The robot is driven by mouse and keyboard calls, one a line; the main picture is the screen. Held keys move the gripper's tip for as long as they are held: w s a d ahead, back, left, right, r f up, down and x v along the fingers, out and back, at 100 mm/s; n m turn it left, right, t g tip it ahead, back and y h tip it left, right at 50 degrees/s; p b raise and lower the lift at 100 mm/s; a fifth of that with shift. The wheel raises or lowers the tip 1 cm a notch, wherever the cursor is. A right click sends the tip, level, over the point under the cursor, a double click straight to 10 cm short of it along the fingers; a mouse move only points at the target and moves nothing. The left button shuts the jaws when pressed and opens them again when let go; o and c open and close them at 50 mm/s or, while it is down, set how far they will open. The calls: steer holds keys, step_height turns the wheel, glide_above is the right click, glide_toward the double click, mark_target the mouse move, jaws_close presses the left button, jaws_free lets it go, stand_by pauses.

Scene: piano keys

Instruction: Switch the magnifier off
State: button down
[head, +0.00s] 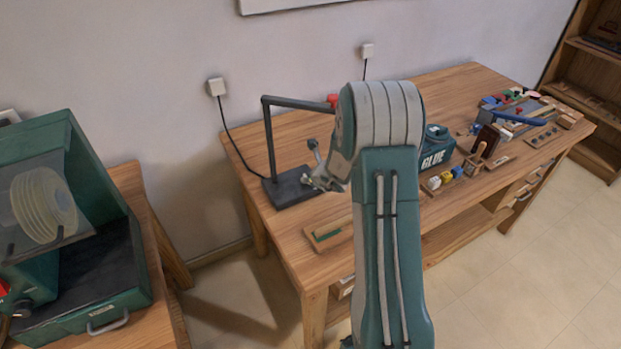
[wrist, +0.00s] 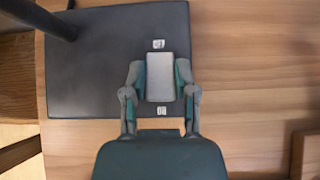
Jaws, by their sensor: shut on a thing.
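The magnifier's dark flat base (head: 280,192) stands at the left end of the workbench, with a post and a horizontal arm (head: 300,102). A red part shows at the arm's end; the lens is hidden behind my arm. My gripper (head: 322,180) is at the base's right side. In the wrist view, my gripper (wrist: 160,80) is shut on a light grey block-shaped switch (wrist: 160,76) on the base (wrist: 95,85), one finger on each side. Small white labels lie above (wrist: 158,44) and below (wrist: 162,111) the switch; their marks are too small to read.
A green glue box (head: 437,150) and small coloured blocks stand on the bench, right of my arm. A small wooden tray (head: 328,234) lies near the front edge. A green machine (head: 75,230) is on another table at left. Bare wood (wrist: 255,80) lies right of the base.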

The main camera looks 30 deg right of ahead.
steer(key=shift+w, duration=0.1)
steer(key=shift+c, duration=2)
jaws_free()
steer(key=shift+r, duration=0.1)
steer(key=v, duration=1.1)
steer(key=shift+s, duration=0.4)
steer(key=shift+r, duration=0.15)
